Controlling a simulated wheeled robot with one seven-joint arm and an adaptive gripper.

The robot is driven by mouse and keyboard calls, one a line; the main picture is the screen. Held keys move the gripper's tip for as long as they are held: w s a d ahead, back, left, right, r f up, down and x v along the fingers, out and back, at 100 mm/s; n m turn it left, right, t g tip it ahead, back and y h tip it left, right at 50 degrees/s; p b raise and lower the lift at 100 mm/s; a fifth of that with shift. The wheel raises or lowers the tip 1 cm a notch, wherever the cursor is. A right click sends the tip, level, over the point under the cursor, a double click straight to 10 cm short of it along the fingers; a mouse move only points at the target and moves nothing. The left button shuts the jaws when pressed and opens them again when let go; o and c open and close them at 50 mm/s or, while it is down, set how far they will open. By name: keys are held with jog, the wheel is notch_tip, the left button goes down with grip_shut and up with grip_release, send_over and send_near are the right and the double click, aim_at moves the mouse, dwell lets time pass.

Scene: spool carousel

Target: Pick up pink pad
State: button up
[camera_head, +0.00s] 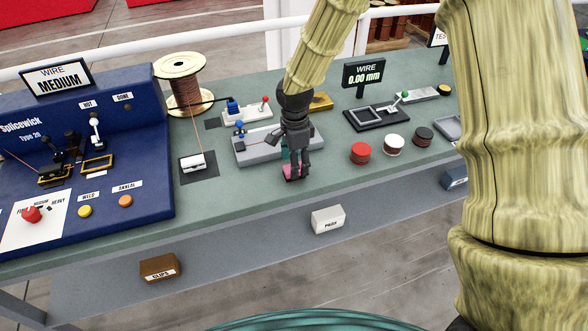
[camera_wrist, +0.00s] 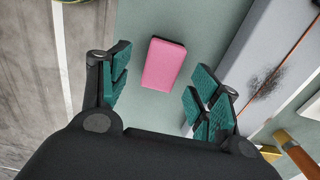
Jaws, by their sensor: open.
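The pink pad (camera_wrist: 164,64) is a small flat block lying on the green-grey table top. In the wrist view it sits just ahead of my gripper (camera_wrist: 160,98), between the lines of its two teal-padded fingers and apart from both. My gripper is open and empty. In the head view my gripper (camera_head: 296,172) points down over the pad near the table's front edge.
A grey fixture block (camera_head: 250,154) with a copper wire stands close behind my gripper. Red, white and dark spools (camera_head: 361,152) stand to the right. A wire spool (camera_head: 183,88) and the blue splicing machine (camera_head: 140,165) are to the left. The table's front edge is near.

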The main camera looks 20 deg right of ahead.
jog(key=shift+w+f+p, duration=0.1)
jog(key=shift+f+p, duration=0.4)
jog(key=shift+f, duration=1.15)
jog(key=c, duration=1.1)
